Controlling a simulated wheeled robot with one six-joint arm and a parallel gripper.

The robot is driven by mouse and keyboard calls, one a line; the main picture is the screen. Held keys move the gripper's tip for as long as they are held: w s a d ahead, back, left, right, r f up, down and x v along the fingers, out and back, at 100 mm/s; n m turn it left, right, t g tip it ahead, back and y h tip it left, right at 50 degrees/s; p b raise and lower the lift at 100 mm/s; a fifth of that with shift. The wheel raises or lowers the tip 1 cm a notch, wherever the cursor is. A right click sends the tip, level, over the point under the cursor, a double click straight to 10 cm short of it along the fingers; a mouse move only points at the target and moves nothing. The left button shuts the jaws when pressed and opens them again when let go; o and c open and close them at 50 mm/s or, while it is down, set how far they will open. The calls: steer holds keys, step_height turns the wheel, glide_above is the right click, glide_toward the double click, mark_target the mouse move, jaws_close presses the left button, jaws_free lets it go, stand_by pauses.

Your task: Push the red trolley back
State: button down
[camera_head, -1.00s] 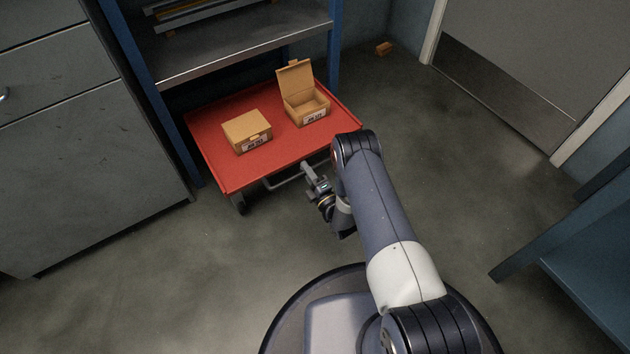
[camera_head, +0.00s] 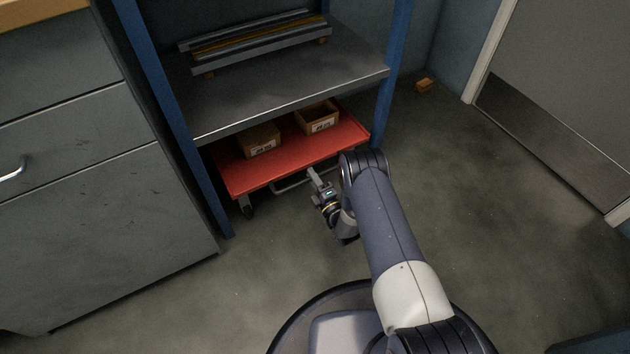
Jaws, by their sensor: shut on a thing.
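The red trolley (camera_head: 293,163) stands low between the blue posts of the rack, mostly under the grey shelf, with its front part sticking out. A grey handle bar (camera_head: 291,186) runs along its front edge, and a dark caster (camera_head: 247,209) shows at its front left. My gripper (camera_head: 315,175) is at the handle and shut on it, in front of the trolley. Two cardboard boxes ride on the trolley: a left box (camera_head: 262,143) and a right box (camera_head: 317,119). The shelf hides their upper or rear parts and the back of the trolley.
The grey shelf (camera_head: 300,88) above holds long metal bars (camera_head: 256,38). Blue posts (camera_head: 391,80) flank the trolley on both sides. A grey drawer cabinet (camera_head: 120,190) stands at left. Open floor (camera_head: 480,210) lies to the right, with a small orange-brown block (camera_head: 425,85) near the wall.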

steer(key=shift+x, duration=0.95)
steer(key=shift+f, duration=0.15)
steer(key=c, duration=1.5)
jaws_free()
steer(key=shift+o, duration=0.2)
steer(key=p+v, duration=0.3)
steer(key=v, duration=0.7)
steer(key=shift+s+d+p, duration=0.2)
steer(key=shift+s+p, duration=0.05)
steer(key=shift+p, duration=0.05)
steer(key=shift+w+f, duration=0.1)
steer(key=shift+f, duration=0.05)
